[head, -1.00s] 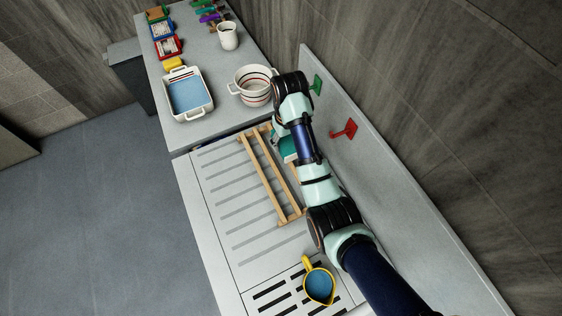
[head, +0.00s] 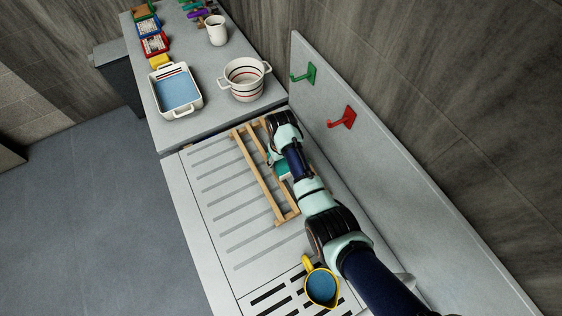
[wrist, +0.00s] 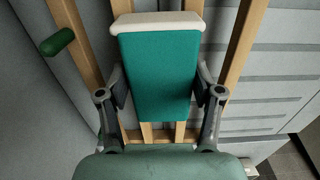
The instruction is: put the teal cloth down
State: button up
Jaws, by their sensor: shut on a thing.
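The teal cloth (wrist: 158,78) is a flat teal piece with a white band along its far edge, in the middle of the wrist view. My gripper (wrist: 160,88) has a finger on each side of it and is shut on it. In the head view, the cloth (head: 283,168) shows partly, beside and below my arm, over the wooden rack (head: 262,182). My arm hides much of it and most of the gripper there. In the wrist view, the rack's wooden bars (wrist: 78,45) run behind the cloth. I cannot tell whether the cloth touches them.
A green hook (head: 304,74) and a red hook (head: 342,118) are on the upright panel at right. A yellow jug (head: 320,286) with blue contents stands near my arm. A striped pot (head: 245,82) and a white dish (head: 176,92) stand beyond the rack. The ribbed board left of the rack is clear.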

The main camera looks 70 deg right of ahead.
jog(key=o, duration=1.1)
jog(key=shift+f, duration=0.1)
jog(key=shift+o, duration=0.2)
notch_tip(320, 180, up, 12)
jog(key=p, duration=0.1)
jog(key=shift+r+p, duration=0.25)
jog(key=shift+p, duration=0.05)
